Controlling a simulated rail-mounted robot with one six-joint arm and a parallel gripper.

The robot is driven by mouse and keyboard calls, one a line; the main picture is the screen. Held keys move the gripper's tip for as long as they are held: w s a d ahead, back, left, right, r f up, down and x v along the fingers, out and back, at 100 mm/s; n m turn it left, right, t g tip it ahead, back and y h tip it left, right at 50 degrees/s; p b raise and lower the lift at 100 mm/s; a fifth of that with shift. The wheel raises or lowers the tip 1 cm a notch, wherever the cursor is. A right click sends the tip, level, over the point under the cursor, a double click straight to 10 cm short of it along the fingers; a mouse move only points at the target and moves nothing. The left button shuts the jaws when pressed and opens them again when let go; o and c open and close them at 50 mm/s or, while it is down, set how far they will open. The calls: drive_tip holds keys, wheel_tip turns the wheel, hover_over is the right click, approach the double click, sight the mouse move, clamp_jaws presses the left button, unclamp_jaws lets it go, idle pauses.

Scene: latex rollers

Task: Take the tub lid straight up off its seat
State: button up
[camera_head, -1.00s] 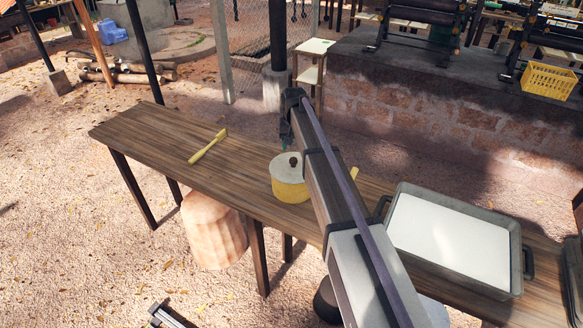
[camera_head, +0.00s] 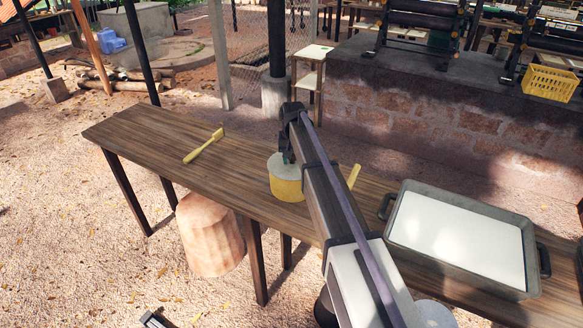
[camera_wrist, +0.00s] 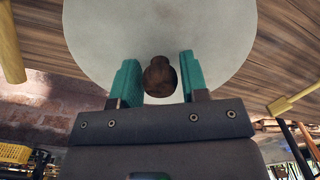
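The yellow tub (camera_head: 287,190) stands on the wooden table with its pale round lid (camera_head: 279,167) seated on top. In the wrist view the lid (camera_wrist: 215,30) fills the upper middle, and its dark brown knob (camera_wrist: 160,76) sits between my gripper's two teal fingers. My gripper (camera_wrist: 159,80) is open, with a gap on each side of the knob. In the head view my gripper (camera_head: 287,156) is over the lid and hides the knob; my arm covers the tub's right side.
A yellow-handled tool (camera_head: 204,146) lies on the table (camera_head: 140,132) left of the tub. Another yellow handle (camera_head: 354,176) shows just right of my arm. A grey tray (camera_head: 404,254) with white content stands at the table's right.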

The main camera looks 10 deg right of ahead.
sight(293, 155)
drive_tip(key=c, duration=0.5)
drive_tip(key=shift+r+p, duration=0.75)
drive_tip(key=shift+r+p, duration=2)
